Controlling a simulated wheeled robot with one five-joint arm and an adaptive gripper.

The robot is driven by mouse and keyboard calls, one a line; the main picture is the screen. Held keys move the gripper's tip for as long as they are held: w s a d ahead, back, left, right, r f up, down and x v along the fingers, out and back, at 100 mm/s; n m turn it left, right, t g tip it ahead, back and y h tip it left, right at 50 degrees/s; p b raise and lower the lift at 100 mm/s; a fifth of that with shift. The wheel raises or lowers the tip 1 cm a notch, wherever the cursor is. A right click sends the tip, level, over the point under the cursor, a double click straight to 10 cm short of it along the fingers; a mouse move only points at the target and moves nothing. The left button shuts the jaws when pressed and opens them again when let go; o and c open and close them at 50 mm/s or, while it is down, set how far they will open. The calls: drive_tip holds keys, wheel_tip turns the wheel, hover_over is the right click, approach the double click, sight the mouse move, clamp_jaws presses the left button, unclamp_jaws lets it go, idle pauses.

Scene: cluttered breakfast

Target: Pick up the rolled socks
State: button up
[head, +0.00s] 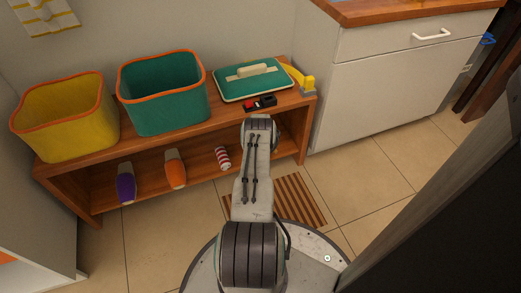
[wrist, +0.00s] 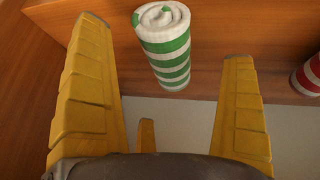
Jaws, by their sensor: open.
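A roll with green and white stripes and a spiral end (wrist: 165,45), which looks like rolled socks, stands out between my fingers in the wrist view. My gripper (wrist: 165,38) is open, with one yellow finger on each side of the roll in the picture and no visible contact. I cannot tell how deep the roll lies between them. A red and white striped roll (wrist: 309,74) is partly cut off at the right edge. In the head view my arm hides the gripper and the green roll.
The wooden bench (head: 85,160) holds a yellow bin (head: 65,118), a teal bin (head: 163,95), a teal lidded box (head: 253,80) and a small red and black item (head: 260,103). Its lower shelf holds purple (head: 126,183) and orange (head: 175,169) items. A white cabinet (head: 400,85) stands right.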

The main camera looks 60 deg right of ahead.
drive_tip(key=shift+b+x, duration=1.85)
drive_tip(key=shift+b, duration=0.6)
drive_tip(key=shift+d+r, duration=0.1)
drive_tip(key=shift+d, duration=0.05)
drive_tip(key=shift+f, duration=0.25)
drive_tip(key=c, duration=1.3)
